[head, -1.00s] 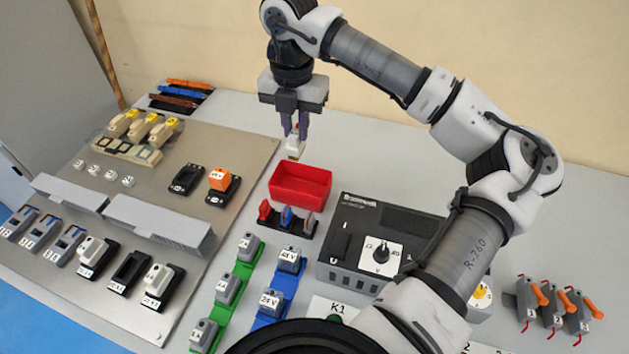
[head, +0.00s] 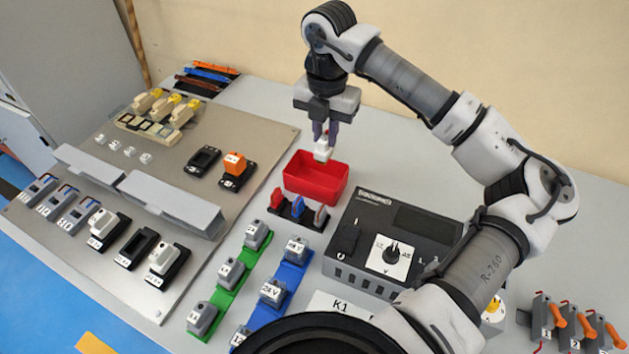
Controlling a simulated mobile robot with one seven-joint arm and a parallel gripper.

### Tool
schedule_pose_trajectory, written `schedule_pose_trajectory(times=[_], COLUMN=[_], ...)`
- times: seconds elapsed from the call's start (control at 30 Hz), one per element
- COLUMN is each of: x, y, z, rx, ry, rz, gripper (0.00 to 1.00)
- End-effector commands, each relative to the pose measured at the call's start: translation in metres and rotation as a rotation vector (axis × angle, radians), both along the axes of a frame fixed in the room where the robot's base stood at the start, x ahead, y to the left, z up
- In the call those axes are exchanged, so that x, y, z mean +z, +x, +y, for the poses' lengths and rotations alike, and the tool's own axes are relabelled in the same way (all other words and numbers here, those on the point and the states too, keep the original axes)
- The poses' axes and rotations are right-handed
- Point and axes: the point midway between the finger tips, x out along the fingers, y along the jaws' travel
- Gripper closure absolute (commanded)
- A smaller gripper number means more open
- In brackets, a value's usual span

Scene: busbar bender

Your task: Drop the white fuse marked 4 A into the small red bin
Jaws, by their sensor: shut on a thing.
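My gripper (head: 325,134) is shut on a white fuse (head: 322,151). It holds the fuse above the small red bin (head: 316,183), over the bin's back part. The fuse hangs clear of the bin floor as far as I can see; its marking is too small to read. The bin stands open on the grey table, and the part of its inside that shows looks empty.
A metal panel (head: 240,133) with fuse holders lies to the left; one holder (head: 203,160) is empty and another bears an orange fuse (head: 235,163). Coloured tools (head: 297,208) stand in front of the bin. A dark meter box (head: 385,235) stands to the right.

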Motion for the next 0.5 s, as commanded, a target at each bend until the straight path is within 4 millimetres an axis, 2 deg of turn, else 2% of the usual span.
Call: schedule_pose_trajectory(times=[0.3, 0.33, 0.5], x=[-0.0056, -0.0055, -0.0055], y=[0.0001, 0.0001, 0.0001], z=[-0.0003, -0.0003, -0.0002], rx=[0.000, 0.000, 0.000], ry=[0.000, 0.000, 0.000], rz=[-0.001, -0.001, -0.001], gripper=[1.00, 0.81, 0.59])
